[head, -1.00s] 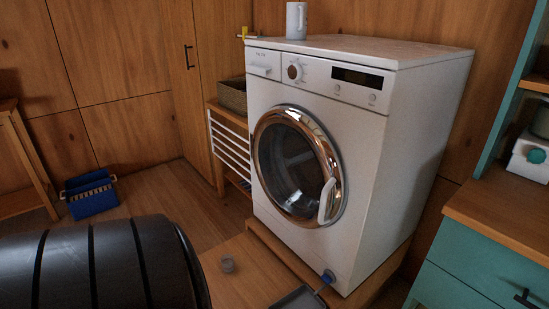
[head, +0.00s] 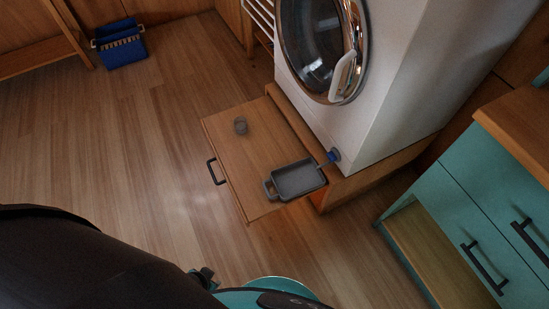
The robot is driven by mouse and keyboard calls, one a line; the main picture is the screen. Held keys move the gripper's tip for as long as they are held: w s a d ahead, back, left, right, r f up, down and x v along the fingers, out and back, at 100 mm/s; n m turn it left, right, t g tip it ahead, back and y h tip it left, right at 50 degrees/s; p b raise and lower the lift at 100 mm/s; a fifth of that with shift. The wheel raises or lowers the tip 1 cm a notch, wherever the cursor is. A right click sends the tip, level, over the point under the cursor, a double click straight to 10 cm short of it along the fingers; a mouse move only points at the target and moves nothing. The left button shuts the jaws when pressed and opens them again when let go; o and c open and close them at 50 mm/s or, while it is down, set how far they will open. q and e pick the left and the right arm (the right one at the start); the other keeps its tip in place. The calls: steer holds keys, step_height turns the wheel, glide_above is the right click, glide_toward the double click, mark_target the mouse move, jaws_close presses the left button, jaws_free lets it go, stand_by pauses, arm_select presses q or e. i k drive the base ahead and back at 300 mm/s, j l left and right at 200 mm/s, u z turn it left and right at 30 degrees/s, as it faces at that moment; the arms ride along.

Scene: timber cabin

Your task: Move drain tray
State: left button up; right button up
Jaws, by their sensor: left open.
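The drain tray (head: 298,181), a dark grey shallow rectangular tray with a loop handle at its left end, lies on a pulled-out wooden board (head: 228,147) with a black handle. The board is in front of the washing machine (head: 391,75). A blue-ended drain piece (head: 334,156) at the machine's lower corner has a short dark part reaching toward the tray's right end. My left gripper (head: 203,278) shows only as a small dark part at the bottom, open, well short of the tray and apart from it. My right gripper is not in view.
A teal cabinet (head: 455,215) with black handles is at the right. A blue basket (head: 120,45) sits on the floor at upper left. The wooden floor left of the board is clear.

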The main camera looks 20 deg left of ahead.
mark_target(297, 178)
steer(key=i+u, duration=0.15)
steer(key=u, duration=0.25)
steer(key=i+l+u, duration=0.1)
steer(key=u, duration=0.35)
steer(key=i+l+u, duration=0.15)
steer(key=u, duration=0.25)
steer(key=l+u, duration=0.2)
steer(key=u, duration=0.2)
steer(key=i+l+u, duration=0.3)
steer(key=k, duration=0.1)
